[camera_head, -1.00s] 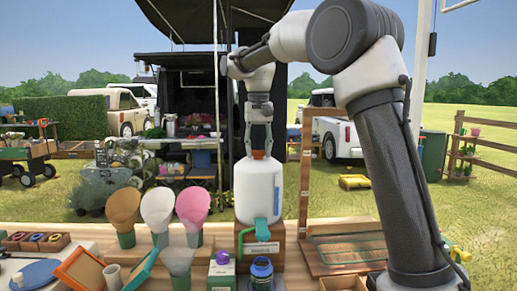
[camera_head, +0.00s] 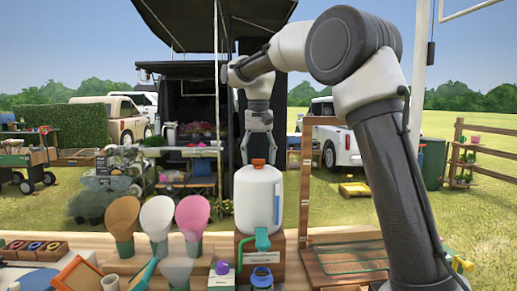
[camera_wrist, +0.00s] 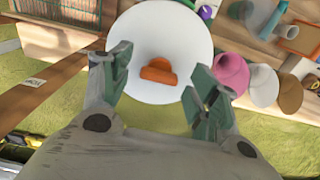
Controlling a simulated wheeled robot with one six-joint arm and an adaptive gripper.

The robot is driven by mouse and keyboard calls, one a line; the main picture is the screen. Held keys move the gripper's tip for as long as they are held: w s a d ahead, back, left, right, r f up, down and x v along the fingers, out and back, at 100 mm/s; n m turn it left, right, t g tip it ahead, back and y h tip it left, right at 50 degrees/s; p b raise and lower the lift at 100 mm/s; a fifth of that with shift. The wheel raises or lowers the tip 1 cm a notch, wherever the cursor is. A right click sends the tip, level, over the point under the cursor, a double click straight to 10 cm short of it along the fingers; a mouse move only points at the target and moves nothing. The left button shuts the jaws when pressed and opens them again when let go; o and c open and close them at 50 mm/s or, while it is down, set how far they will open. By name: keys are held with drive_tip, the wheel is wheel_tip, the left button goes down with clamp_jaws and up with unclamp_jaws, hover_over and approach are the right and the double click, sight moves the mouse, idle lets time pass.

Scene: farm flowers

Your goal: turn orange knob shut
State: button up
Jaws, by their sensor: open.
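The orange knob (camera_head: 259,163) sits on top of a white jug (camera_head: 257,200) that stands on a wooden block (camera_head: 262,262). In the wrist view the orange knob (camera_wrist: 158,71) shows between my fingers, on the round white top of the jug (camera_wrist: 165,30). My gripper (camera_head: 258,158) points down above the knob, with its fingers apart. In the wrist view my gripper (camera_wrist: 158,82) is open, one finger on each side of the knob, holding nothing. I cannot tell whether a finger touches the knob. A green spout (camera_head: 262,240) is low on the jug's front.
Brown, white and pink cones (camera_head: 192,214) stand left of the jug. A blue-lidded jar (camera_head: 262,277) and a purple-topped carton (camera_head: 221,275) are in front. A wooden frame (camera_head: 306,185) with a mesh tray (camera_head: 350,256) stands close on the right.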

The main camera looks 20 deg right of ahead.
wheel_tip(320, 180, up, 12)
drive_tip(key=shift+f, duration=0.15)
idle(0.3)
